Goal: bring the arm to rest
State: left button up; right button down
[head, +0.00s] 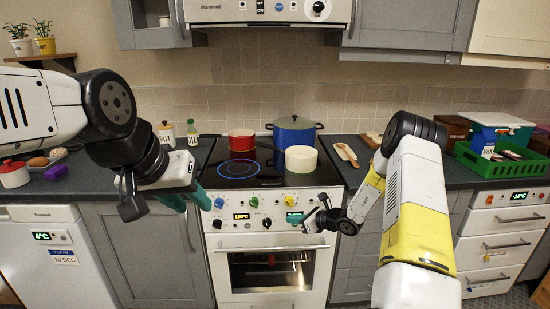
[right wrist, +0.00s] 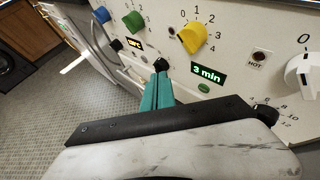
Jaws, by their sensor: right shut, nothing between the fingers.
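My right gripper (head: 296,217) is in front of the stove's control panel (head: 262,219), its teal fingertips pointing left in the head view. In the right wrist view its teal fingers (right wrist: 158,92) are together with nothing between them, close to the panel below the green and yellow knobs. I cannot tell whether the fingertips touch the panel. My left gripper (head: 188,202) hangs at the left of the stove front, teal fingers spread and empty, pointing down and right. My right arm reaches in from the lower right.
A red pot (head: 242,140), blue pot (head: 294,136) and cream pot (head: 301,159) stand on the black cooktop (head: 225,155). A green crate (head: 503,166) is on the right counter, salt and oil containers behind my left arm. The oven door (head: 268,268) is shut below. Floor shows in the wrist view.

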jog(key=s+a+r+n+g, duration=0.25)
jog(key=s+r+n, duration=0.5)
jog(key=r, duration=0.55)
jog(key=s+a+r+n+g, duration=0.25)
jog(key=s+r+n, duration=0.5)
jog(key=r, duration=0.45)
jog(key=s+d+r+n+t+h, duration=0.1)
jog(key=s+d+r+n+h, duration=0.1)
jog(key=s, duration=0.5)
jog(key=s+d+r+n+h, duration=0.3)
jog(key=s+n, duration=0.3)
jog(key=s, duration=0.2)
jog(key=s+d+r+n+t+h, duration=0.1)
jog(key=s+d+r+n+h, duration=0.1)
jog(key=s, duration=0.5)
jog(key=d+r+n, duration=0.1)
jog(key=d+r, duration=0.1)
jog(key=d, duration=0.1)
jog(key=shift+s+r+n+t, duration=0.15)
jog(key=shift+n+t, duration=0.15)
jog(key=shift+n, duration=0.1)
